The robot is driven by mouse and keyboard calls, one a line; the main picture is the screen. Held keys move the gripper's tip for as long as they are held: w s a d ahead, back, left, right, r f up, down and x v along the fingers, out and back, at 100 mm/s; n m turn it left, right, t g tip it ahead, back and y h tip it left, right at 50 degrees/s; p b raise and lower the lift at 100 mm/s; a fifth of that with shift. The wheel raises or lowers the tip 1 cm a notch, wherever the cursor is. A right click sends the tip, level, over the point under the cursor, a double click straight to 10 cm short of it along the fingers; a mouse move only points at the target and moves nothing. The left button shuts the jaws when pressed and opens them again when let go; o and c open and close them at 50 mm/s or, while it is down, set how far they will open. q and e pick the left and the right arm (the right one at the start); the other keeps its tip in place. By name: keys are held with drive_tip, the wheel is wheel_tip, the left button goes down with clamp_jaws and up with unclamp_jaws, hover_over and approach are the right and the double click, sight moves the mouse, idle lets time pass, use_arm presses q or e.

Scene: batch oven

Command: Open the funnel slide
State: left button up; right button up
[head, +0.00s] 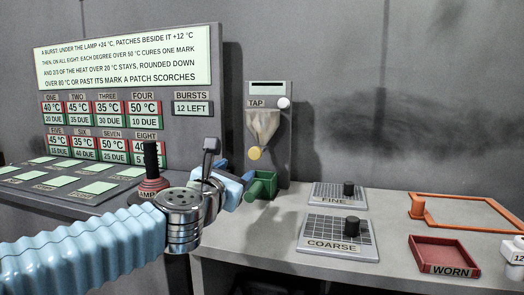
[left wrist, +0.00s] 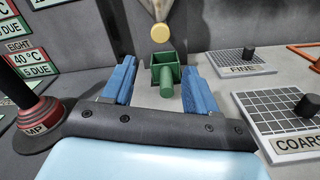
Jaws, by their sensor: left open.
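The funnel (head: 263,128) hangs on a grey wall unit labelled TAP, with a round yellow knob (head: 254,153) at its lower end. I take this knob for the slide, though its open or shut state is not clear. The knob also shows at the top of the left wrist view (left wrist: 160,33). A green scoop (head: 263,184) sits below the funnel. My left gripper (head: 240,188) is open, just left of the scoop in the head view. In the left wrist view the scoop's handle (left wrist: 167,82) appears between the two blue fingers; contact is not visible.
A black-handled, red-based lamp (head: 151,172) stands left of my gripper. On the table to the right are the FINE sieve (head: 328,193), the COARSE sieve (head: 325,235), a red WORN tray (head: 443,241) and an orange frame (head: 420,209). A sign board stands at the left.

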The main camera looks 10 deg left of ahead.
sight(253, 156)
use_arm(q)
drive_tip(key=w+p, duration=0.1)
drive_tip(key=w, duration=1.3)
drive_tip(key=shift+w+d, duration=0.2)
clamp_jaws()
